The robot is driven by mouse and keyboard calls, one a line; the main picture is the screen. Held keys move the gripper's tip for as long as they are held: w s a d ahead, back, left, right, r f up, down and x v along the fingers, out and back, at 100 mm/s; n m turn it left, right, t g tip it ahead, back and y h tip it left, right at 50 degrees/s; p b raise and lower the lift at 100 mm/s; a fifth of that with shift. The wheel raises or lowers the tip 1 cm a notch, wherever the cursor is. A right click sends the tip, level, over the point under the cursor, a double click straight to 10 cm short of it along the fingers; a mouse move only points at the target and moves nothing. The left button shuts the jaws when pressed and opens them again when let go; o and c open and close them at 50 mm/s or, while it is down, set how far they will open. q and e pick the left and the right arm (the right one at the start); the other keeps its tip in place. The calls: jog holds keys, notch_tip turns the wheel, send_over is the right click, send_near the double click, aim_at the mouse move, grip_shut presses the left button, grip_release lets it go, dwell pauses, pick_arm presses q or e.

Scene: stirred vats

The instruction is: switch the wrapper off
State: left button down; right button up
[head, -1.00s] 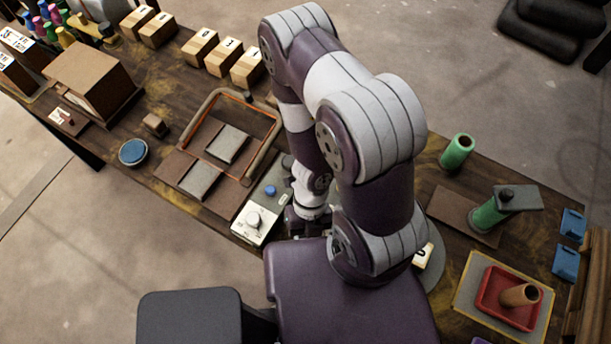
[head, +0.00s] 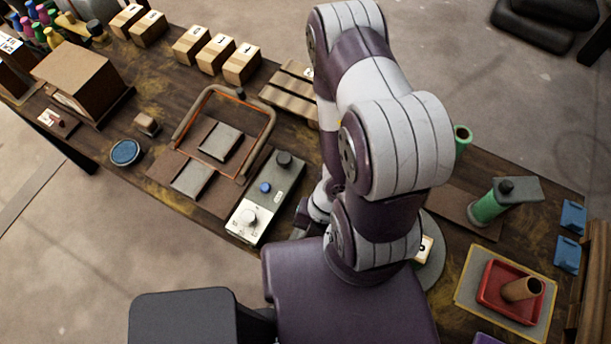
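The wrapper (head: 182,123) lies on the table left of centre, a brown board with grey pads and a raised tan frame edged in orange. Beside it on the right is its control box (head: 266,215), with a white panel, a pale round dial (head: 249,217), a blue button (head: 265,188) and a black knob (head: 284,159). The dial's markings are too small to read. My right gripper (head: 303,222) is low, just right of the control box and apart from it. My arm partly covers it, so its fingers do not show clearly. My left gripper is out of view.
Numbered wooden boxes (head: 217,53) and a slatted wooden piece (head: 290,92) stand behind. A blue round dish (head: 125,152) is at left. A green-bodied stand (head: 488,205) and a red tray (head: 500,304) are at right. Bare table shows in front of the green stand.

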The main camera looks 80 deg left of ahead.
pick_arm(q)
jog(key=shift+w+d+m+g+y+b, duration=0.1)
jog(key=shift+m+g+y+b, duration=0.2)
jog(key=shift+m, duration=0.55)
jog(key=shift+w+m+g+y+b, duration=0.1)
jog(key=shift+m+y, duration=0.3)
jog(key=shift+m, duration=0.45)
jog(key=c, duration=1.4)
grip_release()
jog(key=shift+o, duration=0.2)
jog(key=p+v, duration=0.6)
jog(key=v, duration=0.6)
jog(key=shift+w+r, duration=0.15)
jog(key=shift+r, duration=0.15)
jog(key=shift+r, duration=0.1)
